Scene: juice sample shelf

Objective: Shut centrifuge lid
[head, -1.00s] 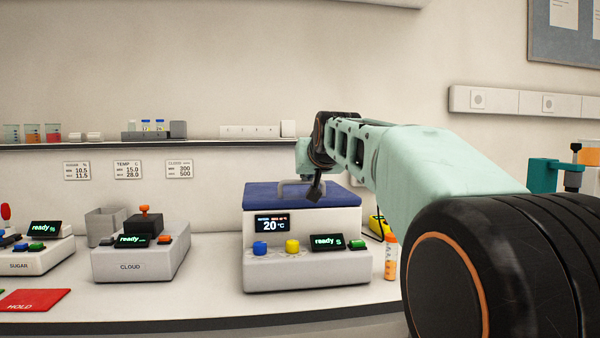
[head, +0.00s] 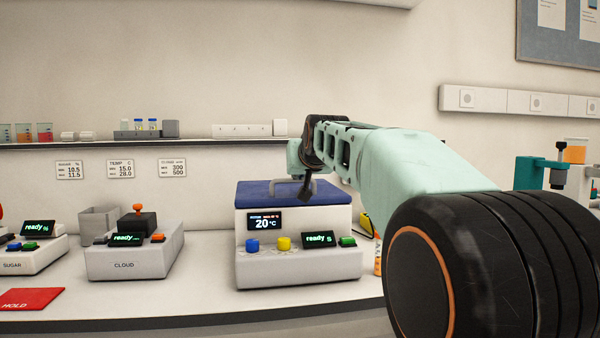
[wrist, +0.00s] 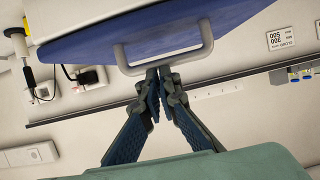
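The centrifuge (head: 300,265) is a white box with a small display, a blue knob and a yellow knob. Its blue lid (head: 325,192) lies flat on top of the body in the head view, and its underside is not seen. A grey U-shaped handle (head: 283,188) is on the lid. The handle also shows in the wrist view (wrist: 209,40), with the blue lid (wrist: 90,45) behind it. My gripper (wrist: 159,72) has its fingertips together at the middle of the handle bar. The bar runs across the tips, not between them. I cannot tell whether they touch it.
The cloud meter (head: 135,255) stands left of the centrifuge, and the sugar meter (head: 30,255) is farther left. A red hold mat (head: 30,299) lies near the counter's front edge. A wall shelf (head: 100,143) runs behind. Bare counter lies between the cloud meter and centrifuge.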

